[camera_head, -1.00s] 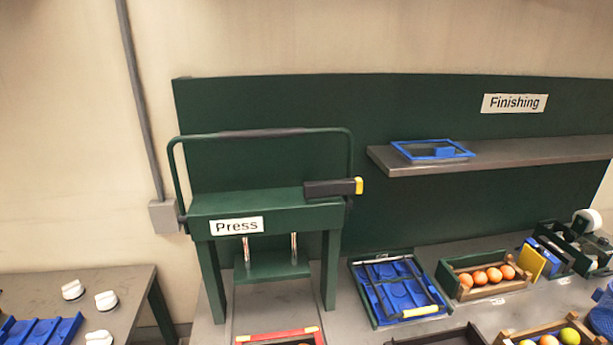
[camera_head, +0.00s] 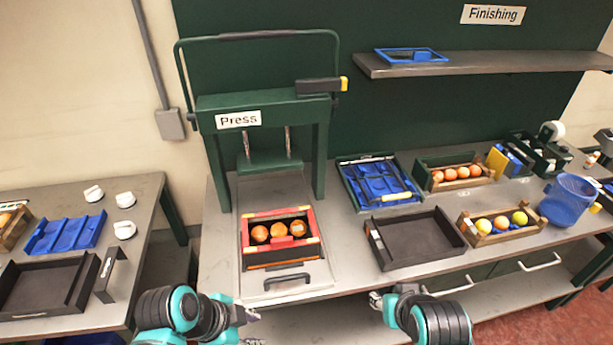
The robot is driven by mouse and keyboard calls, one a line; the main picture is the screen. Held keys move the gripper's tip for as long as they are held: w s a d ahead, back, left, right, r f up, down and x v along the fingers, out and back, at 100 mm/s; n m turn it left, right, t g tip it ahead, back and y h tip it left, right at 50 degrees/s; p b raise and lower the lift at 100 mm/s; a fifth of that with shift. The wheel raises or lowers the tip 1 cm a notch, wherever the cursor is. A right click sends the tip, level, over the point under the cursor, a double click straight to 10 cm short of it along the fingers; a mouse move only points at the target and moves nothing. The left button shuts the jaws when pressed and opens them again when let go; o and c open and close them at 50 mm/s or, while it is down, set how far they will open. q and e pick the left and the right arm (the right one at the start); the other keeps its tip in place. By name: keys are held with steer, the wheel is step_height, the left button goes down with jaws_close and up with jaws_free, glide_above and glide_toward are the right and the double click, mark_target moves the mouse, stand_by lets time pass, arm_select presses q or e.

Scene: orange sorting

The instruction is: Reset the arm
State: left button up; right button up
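My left arm comes in at the bottom, and its gripper (camera_head: 254,328) is at the front edge of the bench, left of the drawer handle. It is small in the picture and its fingers look apart with nothing between them. My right gripper (camera_head: 376,300) is at the bench's front edge, below the empty black tray (camera_head: 415,262). Its fingers are small and partly hidden by the arm, so I cannot tell its opening. A red-rimmed crate (camera_head: 281,264) with several oranges sits on the sliding plate in front of the green press (camera_head: 262,112). Neither gripper touches the crate.
A blue tool tray (camera_head: 347,185), a wooden crate of oranges (camera_head: 425,184), a wooden crate of mixed fruit (camera_head: 497,238) and a blue bin (camera_head: 566,204) stand on the right. The left table (camera_head: 150,190) holds a blue tray, white knobs and a black tray. A shelf (camera_head: 520,61) hangs above.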

arm_select(q)
steer(key=w+a+f+n+t+y+b, duration=0.3)
steer(key=w+a+f+n+t+b, duration=0.1)
steer(key=n, duration=1.1)
steer(key=w+a+f+b, duration=0.1)
steer(key=w+a+b, duration=0.1)
steer(key=shift+w+a+y, duration=0.25)
steer(key=shift+a+y, duration=0.1)
steer(key=shift+y, duration=0.05)
arm_select(e)
step_height(320, 180, down, 7)
steer(key=shift+w+r, duration=0.15)
steer(key=shift+w, duration=0.2)
